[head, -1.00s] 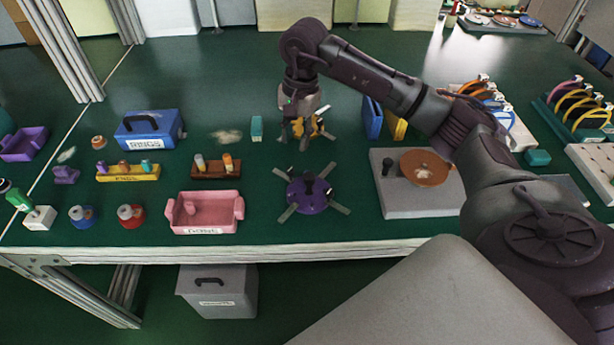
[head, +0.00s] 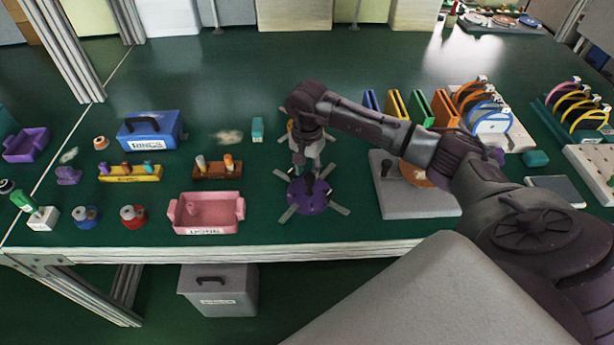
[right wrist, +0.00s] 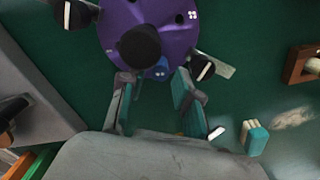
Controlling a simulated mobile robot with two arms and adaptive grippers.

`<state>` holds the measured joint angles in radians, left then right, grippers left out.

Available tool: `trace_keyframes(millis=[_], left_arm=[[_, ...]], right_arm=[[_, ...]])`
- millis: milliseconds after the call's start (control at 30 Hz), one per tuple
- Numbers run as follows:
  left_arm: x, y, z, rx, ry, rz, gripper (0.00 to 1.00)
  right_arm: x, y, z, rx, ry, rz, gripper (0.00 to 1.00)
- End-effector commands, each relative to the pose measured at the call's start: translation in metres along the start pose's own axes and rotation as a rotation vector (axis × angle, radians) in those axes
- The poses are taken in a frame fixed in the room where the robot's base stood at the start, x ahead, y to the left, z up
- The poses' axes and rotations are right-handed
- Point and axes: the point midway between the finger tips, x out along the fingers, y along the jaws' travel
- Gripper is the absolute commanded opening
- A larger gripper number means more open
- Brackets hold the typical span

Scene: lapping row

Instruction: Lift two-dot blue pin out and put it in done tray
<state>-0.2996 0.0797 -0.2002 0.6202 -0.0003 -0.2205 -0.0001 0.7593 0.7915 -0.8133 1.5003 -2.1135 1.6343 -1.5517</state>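A purple round disc (head: 310,196) with grey arms lies on the green bench; it also shows at the top of the right wrist view (right wrist: 180,30), with a black knob (right wrist: 140,46) and small holes. A blue pin (right wrist: 158,71) with light marks shows at the disc's near edge, partly hidden by the knob; its dots are too small to count. My right gripper (right wrist: 155,78) is open and points down over the disc, its teal-padded fingers on either side of the blue pin, apart from it. A pink tray (head: 207,224) with an unreadable label stands left of the disc. My left gripper is out of view.
A blue box (head: 150,142), a yellow pin rack (head: 130,174) and a brown pin block (head: 217,170) stand to the left. A grey plate (head: 415,203) lies right of the disc. A small teal block (head: 257,130) stands behind. Bare bench lies between disc and tray.

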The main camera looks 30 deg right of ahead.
Motion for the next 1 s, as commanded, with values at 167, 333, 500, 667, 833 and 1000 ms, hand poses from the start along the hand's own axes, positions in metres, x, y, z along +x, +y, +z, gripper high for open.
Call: trace_keyframes(millis=[167,333,500,667,833,1000], left_arm=[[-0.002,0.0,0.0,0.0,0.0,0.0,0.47],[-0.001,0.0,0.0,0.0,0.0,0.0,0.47],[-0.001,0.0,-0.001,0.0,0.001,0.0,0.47],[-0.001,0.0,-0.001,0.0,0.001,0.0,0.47],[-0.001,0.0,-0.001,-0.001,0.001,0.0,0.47],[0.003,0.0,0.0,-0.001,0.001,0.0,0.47]], right_arm=[[0.011,0.0,0.0,0.001,0.0,0.0,0.33],[0.011,0.0,0.0,0.001,0.001,-0.001,0.33],[0.011,0.0,0.0,0.0,0.0,-0.001,0.06],[0.011,0.0,0.0,0.0,0.0,-0.001,0.0],[0.009,0.0,0.0,0.0,0.001,-0.002,0.0],[-0.011,-0.001,-0.001,-0.001,0.003,-0.006,0.0]])
